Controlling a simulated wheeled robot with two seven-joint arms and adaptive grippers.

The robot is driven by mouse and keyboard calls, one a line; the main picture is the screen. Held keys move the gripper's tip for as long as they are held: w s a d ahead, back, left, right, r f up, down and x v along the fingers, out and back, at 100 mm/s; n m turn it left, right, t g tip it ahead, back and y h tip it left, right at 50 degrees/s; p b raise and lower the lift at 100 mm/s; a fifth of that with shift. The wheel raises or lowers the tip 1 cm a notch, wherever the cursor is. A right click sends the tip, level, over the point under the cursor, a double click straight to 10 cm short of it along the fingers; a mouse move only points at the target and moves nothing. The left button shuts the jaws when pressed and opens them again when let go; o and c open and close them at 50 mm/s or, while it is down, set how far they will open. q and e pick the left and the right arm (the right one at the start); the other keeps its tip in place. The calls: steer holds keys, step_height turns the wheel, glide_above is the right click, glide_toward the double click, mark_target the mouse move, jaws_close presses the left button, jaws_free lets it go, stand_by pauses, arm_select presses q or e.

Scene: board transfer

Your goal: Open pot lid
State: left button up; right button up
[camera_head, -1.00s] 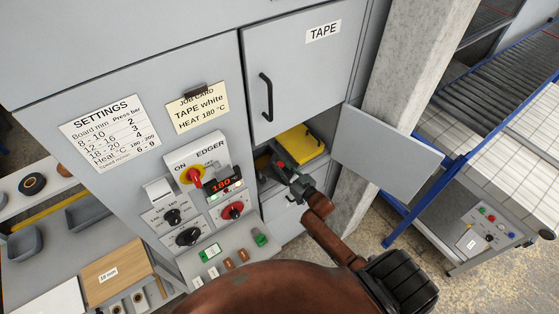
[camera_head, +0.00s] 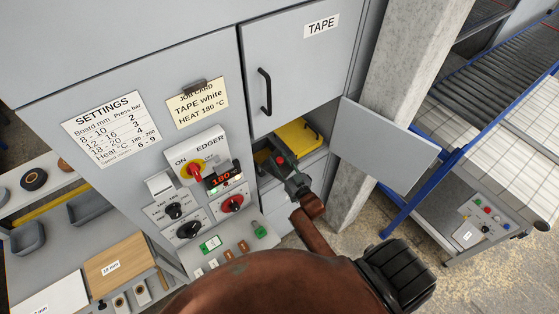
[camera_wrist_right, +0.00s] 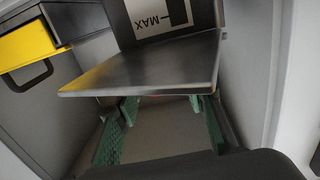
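In the right wrist view a dark flat plate with a shiny edge, apparently the pot lid (camera_wrist_right: 150,72), spans the middle of the picture. My right gripper (camera_wrist_right: 160,118) is open, its two green-padded fingers wide apart. Their far ends pass behind the plate's near edge, so I cannot tell whether they touch it. Nothing shows between the fingers. In the head view my right gripper (camera_head: 291,178) reaches into the open compartment below the TAPE door; the pot is mostly hidden there. My left gripper is not in view.
A yellow block with a black handle (camera_head: 299,136) sits beside the gripper; it also shows in the wrist view (camera_wrist_right: 28,40). A grey open flap (camera_head: 385,145) and a concrete pillar (camera_head: 400,70) stand to the right. The control panel (camera_head: 198,205) is close on the left.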

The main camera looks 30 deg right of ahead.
steer(key=shift+s+f, duration=0.1)
steer(key=shift+s, duration=0.1)
steer(key=s, duration=1.1)
steer(key=shift+s, duration=0.35)
